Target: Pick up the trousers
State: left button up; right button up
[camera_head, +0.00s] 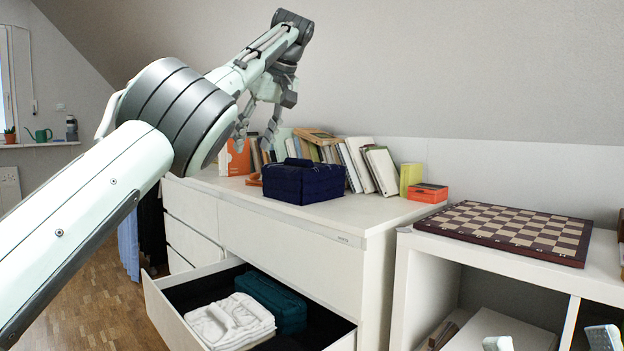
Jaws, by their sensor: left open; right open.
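My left gripper (256,138) is open and empty, pointing down, and appears above and to the left of the navy garment in the picture. Its distance from the garment is hard to tell. In the open drawer (172,318) lie a folded white garment (230,322) and a folded teal garment (272,300). Only the fingertips of my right gripper (550,341) show at the bottom right edge, apart and with nothing seen between them.
Books (358,165) stand along the wall behind the navy garment, with an orange box (427,193) to the right. A chessboard (508,230) lies on the white shelf unit (412,300). The dresser top's front right is clear. My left arm covers much of the left side.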

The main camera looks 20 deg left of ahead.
aim_at(302, 182)
jog(key=i, duration=1.35)
